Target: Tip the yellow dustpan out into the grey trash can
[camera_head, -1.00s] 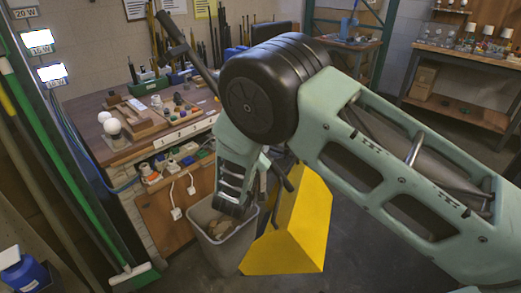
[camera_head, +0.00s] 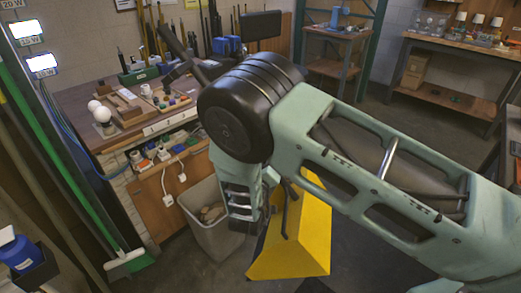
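The yellow dustpan (camera_head: 303,242) hangs tilted to the right of the trash can, its broad yellow face towards me. My gripper (camera_head: 284,207) is at its upper left side, partly hidden by my wrist and arm. It moves together with the dustpan, so it appears shut on it; the fingertips' contact is not clear. The grey trash can (camera_head: 207,232) stands upright on the floor, with brownish pieces (camera_head: 212,212) visible inside. My wrist covers its right rim. Whether anything lies in the dustpan is hidden.
A workbench (camera_head: 75,65) with small parts and white bulbs (camera_head: 102,114) stands behind the can on the left. A green-handled broom (camera_head: 125,262) leans at the left. Another bench (camera_head: 455,85) is at the back right. Some floor is clear around the can.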

